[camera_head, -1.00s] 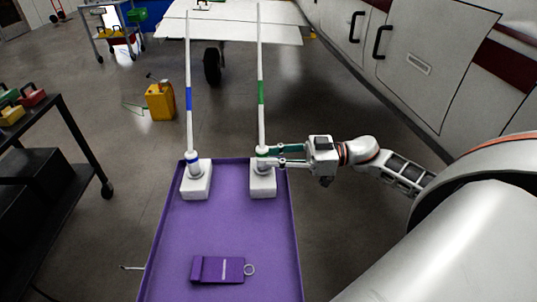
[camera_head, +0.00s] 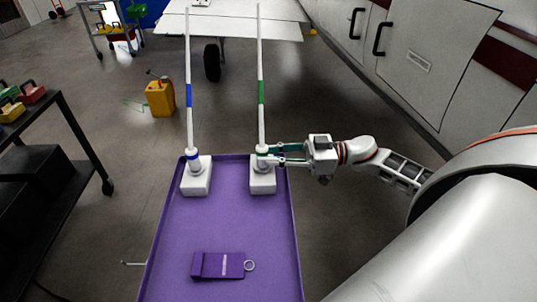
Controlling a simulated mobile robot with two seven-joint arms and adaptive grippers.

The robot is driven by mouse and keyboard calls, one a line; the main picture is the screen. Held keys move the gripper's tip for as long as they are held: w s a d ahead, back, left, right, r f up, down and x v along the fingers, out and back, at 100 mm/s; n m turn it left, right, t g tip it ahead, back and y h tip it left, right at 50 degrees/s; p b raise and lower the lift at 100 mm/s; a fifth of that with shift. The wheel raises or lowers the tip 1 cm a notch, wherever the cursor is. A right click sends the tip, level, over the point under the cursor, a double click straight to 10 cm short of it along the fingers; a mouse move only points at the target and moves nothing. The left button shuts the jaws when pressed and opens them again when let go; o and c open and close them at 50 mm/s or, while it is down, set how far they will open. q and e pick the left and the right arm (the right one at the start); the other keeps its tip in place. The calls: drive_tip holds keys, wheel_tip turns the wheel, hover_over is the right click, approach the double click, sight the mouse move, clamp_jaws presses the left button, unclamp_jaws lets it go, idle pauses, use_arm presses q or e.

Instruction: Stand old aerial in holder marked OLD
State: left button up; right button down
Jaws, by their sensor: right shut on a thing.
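Two tall white aerials stand upright in white block holders on a purple tray (camera_head: 215,225). The left aerial (camera_head: 188,60) has a blue band and stands in the left holder (camera_head: 196,181), which also shows a blue ring. The right aerial (camera_head: 260,50) has a green band and stands in the right holder (camera_head: 263,182). My right gripper (camera_head: 268,155) comes in from the right and is shut on the green-banded aerial near its base, just above its holder. I cannot read any OLD marking. My left gripper is out of view.
A purple tag with a ring (camera_head: 222,265) lies on the tray's near part. A black cart (camera_head: 55,150) stands at the left. A yellow can (camera_head: 160,98) is on the floor beyond. White cabinets (camera_head: 420,60) line the right.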

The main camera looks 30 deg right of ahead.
drive_tip(key=shift+s+f, duration=0.1)
drive_tip(key=shift+f, duration=0.6)
drive_tip(key=c, duration=1.7)
unclamp_jaws()
drive_tip(key=shift+o, duration=0.7)
drive_tip(key=shift+r, duration=0.2)
drive_tip(key=shift+d, duration=0.15)
drive_tip(key=p+v, duration=0.1)
drive_tip(key=v, duration=0.5)
drive_tip(key=shift+d+p, duration=0.3)
drive_tip(key=shift+p, duration=0.1)
